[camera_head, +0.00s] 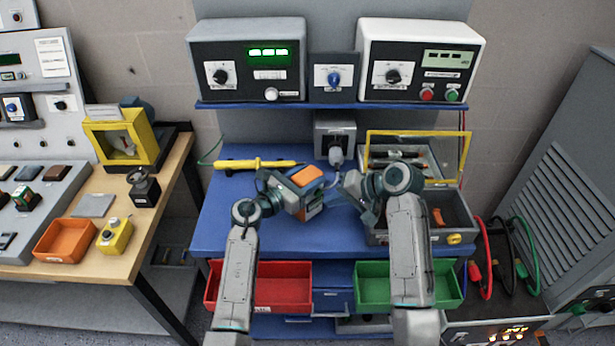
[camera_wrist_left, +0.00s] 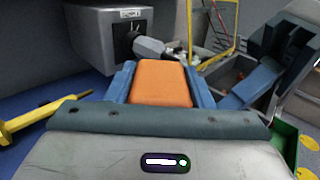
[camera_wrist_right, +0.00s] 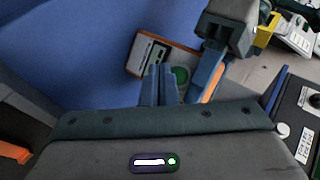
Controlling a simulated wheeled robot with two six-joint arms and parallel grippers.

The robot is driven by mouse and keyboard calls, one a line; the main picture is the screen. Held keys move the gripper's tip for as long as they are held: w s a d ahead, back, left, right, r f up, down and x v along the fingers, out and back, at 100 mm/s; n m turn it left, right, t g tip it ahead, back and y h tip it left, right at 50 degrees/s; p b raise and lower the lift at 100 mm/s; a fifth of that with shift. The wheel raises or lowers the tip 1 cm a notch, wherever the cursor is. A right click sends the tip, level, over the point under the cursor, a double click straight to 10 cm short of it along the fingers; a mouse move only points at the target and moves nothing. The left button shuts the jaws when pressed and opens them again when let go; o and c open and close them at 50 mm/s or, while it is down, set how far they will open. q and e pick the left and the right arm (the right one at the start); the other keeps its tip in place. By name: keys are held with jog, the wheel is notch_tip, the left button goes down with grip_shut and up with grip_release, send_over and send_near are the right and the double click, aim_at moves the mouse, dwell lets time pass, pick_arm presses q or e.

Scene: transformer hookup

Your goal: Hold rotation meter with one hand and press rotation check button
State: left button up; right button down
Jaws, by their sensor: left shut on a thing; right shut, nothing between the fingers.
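The rotation meter, an orange and dark handheld box (camera_head: 306,176), is held above the blue bench by my left gripper (camera_head: 300,190). In the left wrist view its orange back (camera_wrist_left: 163,82) sits between the two blue fingers. In the right wrist view its pale face (camera_wrist_right: 152,53) shows, with a round green spot (camera_wrist_right: 180,75), likely the button, partly beside my fingers. My right gripper (camera_head: 335,192) is shut and empty, close to the face from the right. Its blue fingertips (camera_wrist_right: 163,75) overlap the meter's face in view; I cannot tell whether they touch it.
A yellow probe (camera_head: 258,163) lies on the blue bench (camera_head: 225,215). A grey case with a yellow-framed lid (camera_head: 418,134) stands behind my right arm. A socket box (camera_head: 335,135) with a plug is at the back. Red (camera_head: 270,288) and green bins (camera_head: 448,290) sit below.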

jog(key=shift+w+a, duration=0.1)
dwell(0.6)
jog(key=shift+w+a, duration=0.2)
jog(key=shift+w, duration=0.05)
jog(key=shift+w+a, duration=0.3)
dwell(0.8)
jog(key=shift+s+d, duration=0.6)
jog(key=shift+s, duration=0.05)
jog(key=shift+s+d, duration=0.1)
jog(key=s+d, duration=0.4)
jog(key=shift+s, duration=0.1)
dwell(0.4)
dwell(0.4)
